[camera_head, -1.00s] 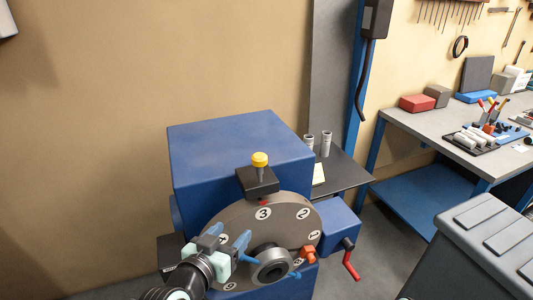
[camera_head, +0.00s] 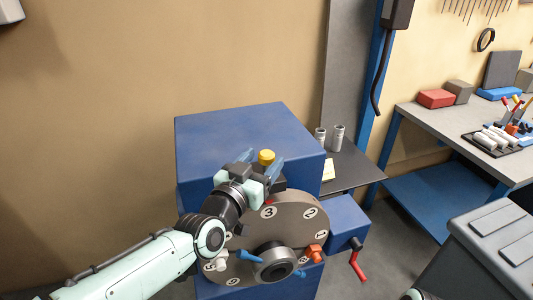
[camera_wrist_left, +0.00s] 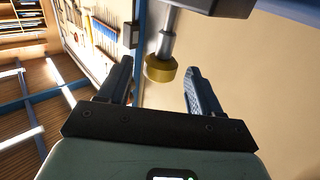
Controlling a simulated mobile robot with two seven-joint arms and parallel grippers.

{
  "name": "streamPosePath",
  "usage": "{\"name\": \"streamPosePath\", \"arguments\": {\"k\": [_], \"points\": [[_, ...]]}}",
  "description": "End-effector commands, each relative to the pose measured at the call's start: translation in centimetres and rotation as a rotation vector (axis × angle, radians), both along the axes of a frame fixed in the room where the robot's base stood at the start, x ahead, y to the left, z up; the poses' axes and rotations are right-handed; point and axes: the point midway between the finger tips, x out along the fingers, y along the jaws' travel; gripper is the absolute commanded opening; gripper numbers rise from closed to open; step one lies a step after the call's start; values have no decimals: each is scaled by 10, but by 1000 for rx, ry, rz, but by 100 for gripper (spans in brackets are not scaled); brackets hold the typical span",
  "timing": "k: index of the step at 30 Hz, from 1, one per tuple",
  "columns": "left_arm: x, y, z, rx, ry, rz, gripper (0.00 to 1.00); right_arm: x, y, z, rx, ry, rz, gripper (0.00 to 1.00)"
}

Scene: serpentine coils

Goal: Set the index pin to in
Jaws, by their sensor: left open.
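The index pin has a yellow knob (camera_head: 266,157) on a grey shaft, standing in a dark block (camera_head: 293,180) above the numbered grey disc (camera_head: 300,212). The number 3 is on the disc's upper part, just below the block. In the left wrist view the knob (camera_wrist_left: 160,68) and a length of bare shaft (camera_wrist_left: 167,42) show between knob and block. My left gripper (camera_head: 261,161) is open, with one finger on each side of the knob. In the wrist view gaps show between both fingers and the knob. The gripper hides part of the block in the head view.
The blue housing (camera_head: 240,128) rises behind the disc. The disc has a central hub (camera_head: 274,262) with blue handles and an orange piece (camera_head: 315,252). A red crank (camera_head: 357,265) is at the right. A workbench (camera_head: 430,112) and grey bin (camera_head: 490,245) stand further right.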

Motion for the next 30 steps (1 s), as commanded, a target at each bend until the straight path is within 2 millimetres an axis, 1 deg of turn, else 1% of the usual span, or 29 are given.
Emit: {"name": "streamPosePath", "arguments": {"k": [1,3,6,16,17,18,20,21,22,23,27,30], "points": [[7,-4,0,1,0,0,64,1,0,2,0,-1,0,50],[14,-7,0,0,1,0,64,1,0,4,0,-1,0,50],[21,-11,0,0,1,0,64,2,0,5,0,-2,0,50],[24,-12,0,0,1,0,64,2,0,5,0,-2,-1,50],[24,-12,0,0,1,0,61,2,0,5,0,-2,-1,50],[24,-12,0,0,1,0,48,2,0,5,0,-2,-1,50],[24,-12,0,0,1,0,29,2,0,5,0,-2,0,50],[24,-12,0,0,1,0,16,2,0,5,0,-2,0,50],[24,-12,0,0,1,0,6,2,0,5,0,-2,0,50],[24,-12,0,0,1,0,0,2,0,5,0,-2,0,50],[24,-12,-3,0,1,0,0,1,0,3,0,-1,0,50],[23,-12,-11,0,2,0,0,-1,0,-5,0,0,0,50]]}}
